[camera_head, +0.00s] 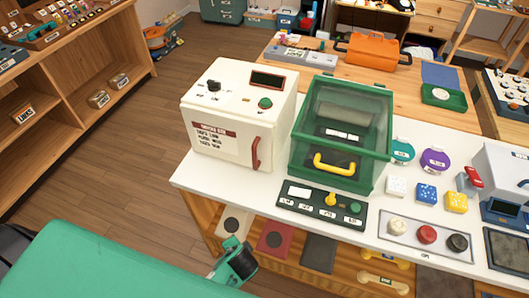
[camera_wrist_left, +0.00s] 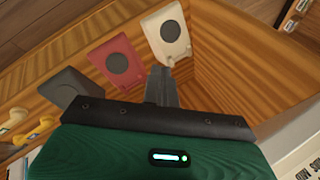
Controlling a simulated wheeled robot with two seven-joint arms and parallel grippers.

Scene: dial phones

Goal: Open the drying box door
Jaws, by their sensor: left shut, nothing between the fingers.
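The drying box (camera_head: 238,118) is a white box at the left end of the white counter, with a red-headed text label on its front. A red upright handle (camera_head: 256,152) sits at the right side of that front. The door looks closed, flush with the box. My left gripper (camera_wrist_left: 162,82) is shut and empty. In the head view its wrist is low, in front of the counter and below the drying box, apart from the handle. In the left wrist view it points into the shelf below the counter. My right gripper is in neither view.
A green clear-walled case (camera_head: 340,130) with a yellow handle stands right of the drying box. A green panel (camera_head: 322,204) with a yellow lever lies before it. Under the counter are white, red (camera_wrist_left: 117,60) and dark plates. Open floor (camera_head: 110,150) lies left.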

